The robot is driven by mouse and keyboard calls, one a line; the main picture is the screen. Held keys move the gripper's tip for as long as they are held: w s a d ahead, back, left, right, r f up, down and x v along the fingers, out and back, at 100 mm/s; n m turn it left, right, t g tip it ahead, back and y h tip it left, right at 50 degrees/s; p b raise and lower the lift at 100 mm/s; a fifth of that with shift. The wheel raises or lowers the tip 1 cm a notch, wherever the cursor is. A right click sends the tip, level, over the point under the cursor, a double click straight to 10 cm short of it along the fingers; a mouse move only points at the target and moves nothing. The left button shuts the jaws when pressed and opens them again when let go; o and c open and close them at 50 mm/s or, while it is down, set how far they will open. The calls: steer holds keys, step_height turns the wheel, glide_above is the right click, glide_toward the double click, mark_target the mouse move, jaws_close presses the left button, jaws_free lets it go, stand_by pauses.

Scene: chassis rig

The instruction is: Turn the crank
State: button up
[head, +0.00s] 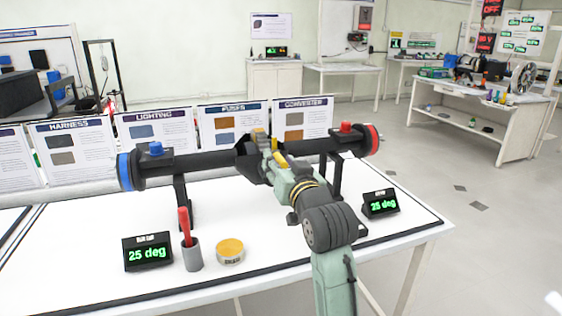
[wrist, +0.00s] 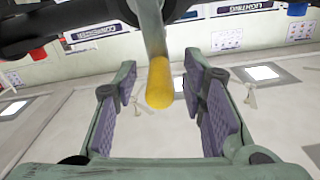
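The crank is a grey rod with a rounded yellow tip (wrist: 160,85), seen in the wrist view. It hangs from a dark bar across the top of that view. My gripper (wrist: 157,72) has its two purple-padded fingers apart, one on each side of the rod, with visible gaps. In the head view my gripper (head: 270,152) is at the middle of a black horizontal shaft (head: 200,163) and hides part of it. The shaft has a blue ring at its left end and a red ring at its right. Yellow parts show at my gripper, but I cannot clearly separate the crank there.
The shaft rests on black stands on a white table (head: 90,280). Two displays read 25 deg, one left (head: 147,252) and one right (head: 380,203). A grey cup with a red tool (head: 192,255) and a yellow-topped tin (head: 230,251) stand in front. Signs line the back.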

steer(key=shift+c, duration=0.4)
jaws_close()
stand_by(0.5)
